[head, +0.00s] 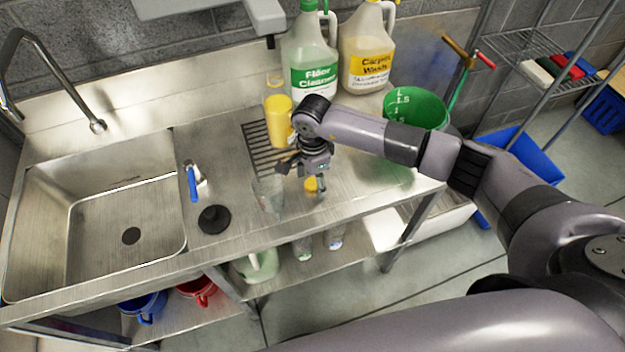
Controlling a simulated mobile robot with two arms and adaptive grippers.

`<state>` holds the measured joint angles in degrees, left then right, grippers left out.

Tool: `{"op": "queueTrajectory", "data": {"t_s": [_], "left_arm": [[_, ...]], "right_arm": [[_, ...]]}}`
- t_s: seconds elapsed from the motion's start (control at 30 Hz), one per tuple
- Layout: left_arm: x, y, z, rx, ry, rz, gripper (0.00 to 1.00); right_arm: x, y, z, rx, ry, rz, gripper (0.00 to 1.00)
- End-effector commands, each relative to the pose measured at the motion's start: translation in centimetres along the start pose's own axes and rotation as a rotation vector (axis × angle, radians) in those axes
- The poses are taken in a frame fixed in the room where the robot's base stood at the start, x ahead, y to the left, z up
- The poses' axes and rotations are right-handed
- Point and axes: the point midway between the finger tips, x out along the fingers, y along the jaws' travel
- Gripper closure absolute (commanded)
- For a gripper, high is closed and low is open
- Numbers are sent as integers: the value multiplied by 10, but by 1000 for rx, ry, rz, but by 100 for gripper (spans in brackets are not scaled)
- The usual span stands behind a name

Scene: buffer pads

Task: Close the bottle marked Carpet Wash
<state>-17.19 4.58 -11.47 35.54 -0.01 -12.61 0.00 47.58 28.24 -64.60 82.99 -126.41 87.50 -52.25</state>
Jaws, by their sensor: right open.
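The Carpet Wash bottle (366,58) is a large cream jug with a yellow label and a side handle. It stands upright at the back of the steel counter; its mouth is cut off by the top edge of the head view. A small yellow cap-like piece (311,185) lies on the counter near the front edge. My right gripper (303,180) is open, fingers pointing down, just over and beside that yellow piece. Whether they touch it I cannot tell. My left gripper is not in view.
The Floor Cleaner bottle (312,62) stands left of Carpet Wash, a green bucket (417,106) to its right. A yellow cup (278,120) and a clear cup (268,193) stand near my gripper. A sink (60,230) is at left. A black round plug (214,219) lies beside it.

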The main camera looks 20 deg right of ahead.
Motion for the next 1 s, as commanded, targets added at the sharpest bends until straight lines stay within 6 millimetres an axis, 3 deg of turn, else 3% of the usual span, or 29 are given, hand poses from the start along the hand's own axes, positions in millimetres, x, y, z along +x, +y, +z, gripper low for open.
{"op": "queueTrajectory", "data": {"t_s": [0.37,0.83,1.0], "left_arm": [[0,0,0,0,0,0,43],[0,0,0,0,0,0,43],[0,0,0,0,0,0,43]], "right_arm": [[3,0,0,-1,0,-1,40],[2,0,0,-1,0,-1,72],[2,0,0,-1,0,-1,74]]}}
